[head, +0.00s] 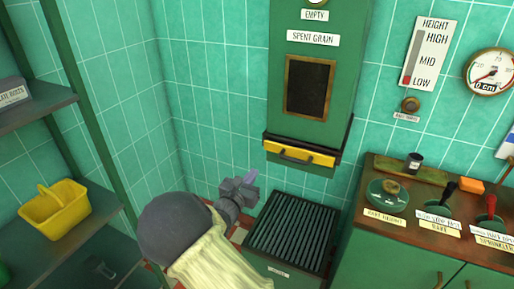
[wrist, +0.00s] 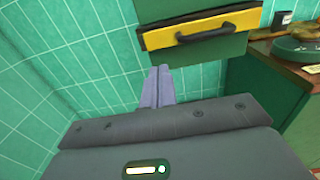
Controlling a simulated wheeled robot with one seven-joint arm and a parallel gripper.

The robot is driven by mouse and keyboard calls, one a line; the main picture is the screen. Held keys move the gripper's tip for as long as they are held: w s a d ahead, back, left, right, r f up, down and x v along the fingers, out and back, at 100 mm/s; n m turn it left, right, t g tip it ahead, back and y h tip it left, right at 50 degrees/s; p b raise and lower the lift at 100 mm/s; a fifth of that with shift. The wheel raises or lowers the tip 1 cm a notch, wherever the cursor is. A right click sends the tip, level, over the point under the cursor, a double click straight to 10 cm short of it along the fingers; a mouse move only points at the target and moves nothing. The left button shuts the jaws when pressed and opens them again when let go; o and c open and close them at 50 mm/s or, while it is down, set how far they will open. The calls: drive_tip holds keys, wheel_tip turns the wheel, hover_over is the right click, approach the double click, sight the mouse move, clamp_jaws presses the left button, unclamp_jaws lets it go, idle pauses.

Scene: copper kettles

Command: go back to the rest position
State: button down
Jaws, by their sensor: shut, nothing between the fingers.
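My gripper (head: 252,178) shows in the head view at the end of my arm, left of the dark slatted grate. In the wrist view its two pale purple fingers (wrist: 156,86) are together with nothing between them. They point toward the tiled wall, below and left of the yellow drawer front. In the head view the gripper is apart from the spent grain cabinet (head: 346,62) and its yellow drawer (head: 318,160), which appears closed.
A slatted grate (head: 292,234) stands low below the drawer. A green counter (head: 379,215) with controls stands at right. At left, a shelf unit (head: 84,235) holds a yellow basket (head: 58,214). Green tiled wall (head: 215,70) lies behind my gripper.

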drive_tip(key=s+d+f+m+g+h+p, duration=0.1)
drive_tip(key=s+d+m+g+p, duration=0.1)
drive_tip(key=s+d+m+g, duration=0.7)
drive_tip(key=s+d+f+m+g+h+p, duration=0.1)
drive_tip(key=s+d+m+g, duration=0.4)
drive_tip(key=d, duration=0.8)
drive_tip(key=s+r+m+y+p, duration=0.3)
drive_tip(key=s+r+m+y, duration=0.4)
drive_tip(key=s+m, duration=0.5)
drive_tip(key=shift+s+d+r+m+y+p, duration=0.25)
drive_tip(key=shift+m+y, duration=0.45)
drive_tip(key=shift+m, duration=2.2)
drive_tip(key=shift+w, duration=0.1)
